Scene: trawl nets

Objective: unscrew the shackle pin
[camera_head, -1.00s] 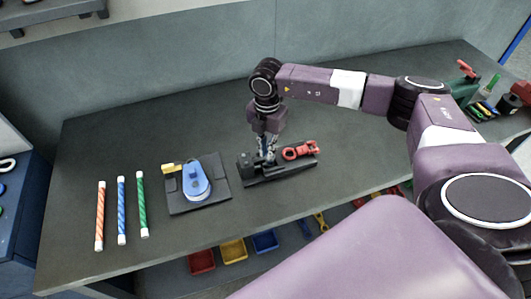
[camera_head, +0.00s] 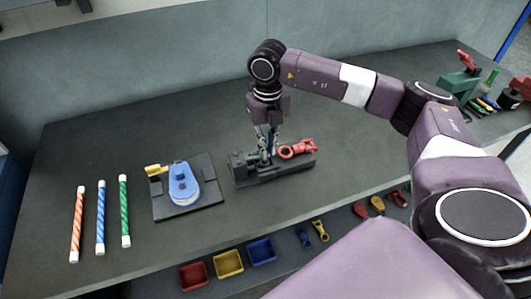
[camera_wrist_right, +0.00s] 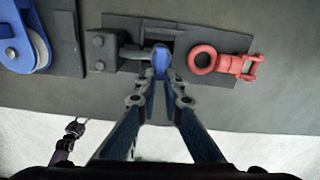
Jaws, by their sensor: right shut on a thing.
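A grey metal shackle (camera_wrist_right: 130,52) lies in a dark fixture (camera_head: 243,173) on the bench, beside a bolted block. The blue shackle pin end (camera_wrist_right: 161,57) shows between my right fingertips in the right wrist view. My right gripper (camera_head: 266,153) points down over the fixture; it also shows in the right wrist view (camera_wrist_right: 162,72), shut on the pin. The fingers hide most of the pin and its thread. A red swivel (camera_head: 298,149) lies on the same fixture, just right of the fingers; it also shows in the right wrist view (camera_wrist_right: 222,62).
A blue block (camera_head: 184,184) with a yellow part sits on a dark plate to the left. Red, blue and green striped rods (camera_head: 100,218) lie further left. Red, yellow and blue bins (camera_head: 228,263) are below the front edge.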

